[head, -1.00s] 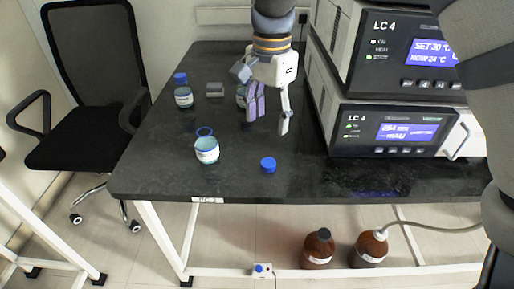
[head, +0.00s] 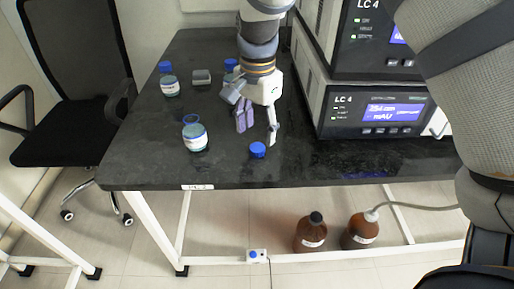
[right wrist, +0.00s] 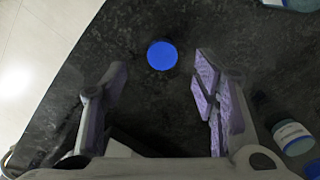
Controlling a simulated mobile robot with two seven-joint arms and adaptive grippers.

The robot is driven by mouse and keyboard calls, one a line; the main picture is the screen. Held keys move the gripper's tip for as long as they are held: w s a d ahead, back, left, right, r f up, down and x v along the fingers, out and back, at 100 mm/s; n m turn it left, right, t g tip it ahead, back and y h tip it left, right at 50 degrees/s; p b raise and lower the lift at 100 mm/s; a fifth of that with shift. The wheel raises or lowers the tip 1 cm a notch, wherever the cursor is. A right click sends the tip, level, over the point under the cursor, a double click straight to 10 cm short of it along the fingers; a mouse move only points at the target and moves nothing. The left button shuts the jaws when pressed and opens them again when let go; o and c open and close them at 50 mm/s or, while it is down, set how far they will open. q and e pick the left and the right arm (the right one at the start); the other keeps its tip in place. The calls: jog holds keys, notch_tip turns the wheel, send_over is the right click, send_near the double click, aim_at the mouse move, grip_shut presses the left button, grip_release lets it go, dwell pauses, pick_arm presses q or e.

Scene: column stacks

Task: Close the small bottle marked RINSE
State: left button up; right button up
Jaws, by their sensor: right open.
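A small open bottle (head: 195,137) with a white label and a blue ring at its neck stands at the front left of the bench in the head view. Its label is too small to read. A loose blue cap (head: 257,150) lies on the bench to its right, near the front edge. My right gripper (head: 257,131) is open and empty, just behind and above the cap. In the right wrist view the cap (right wrist: 162,55) shows ahead of the gap between the open fingers (right wrist: 160,76). My left gripper is not in view.
Stacked LC 4 units (head: 375,112) stand on the right. Bare bench lies between the open bottle and cap.

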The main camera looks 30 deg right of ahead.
aim_at(257, 147)
jog(key=f, duration=0.5)
jog(key=shift+w+f, duration=0.15)
jog(key=shift+w, duration=0.05)
jog(key=c, duration=0.8)
